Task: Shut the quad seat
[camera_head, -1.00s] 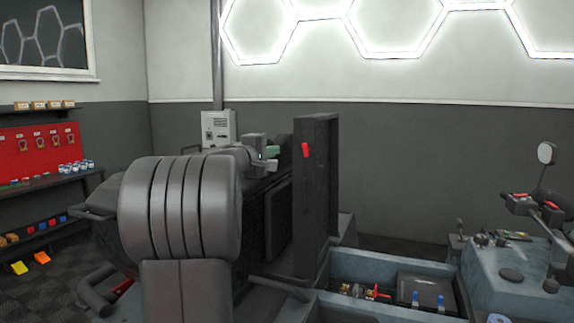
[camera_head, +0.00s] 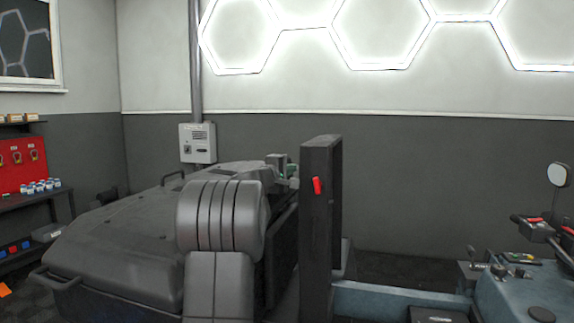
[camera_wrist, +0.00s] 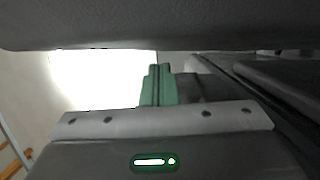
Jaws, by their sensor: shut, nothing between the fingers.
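The quad seat (camera_head: 320,245) stands upright as a dark, thick panel in the head view, with a red tab (camera_head: 317,186) on its face. Its storage well (camera_head: 385,300) lies open to the right, cut off by the picture's lower edge. My gripper (camera_head: 285,170) is just left of the seat's upper part, and whether it touches the seat is unclear. It also shows in the wrist view (camera_wrist: 160,85), with green fingers shut and nothing held. My large grey arm links hide part of the area left of the seat.
The quad's blue-grey front (camera_head: 525,295), with handlebar and mirror, is at right. A wall box (camera_head: 198,143) and a shelf (camera_head: 30,195) with small items are behind. The wall behind the seat is clear.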

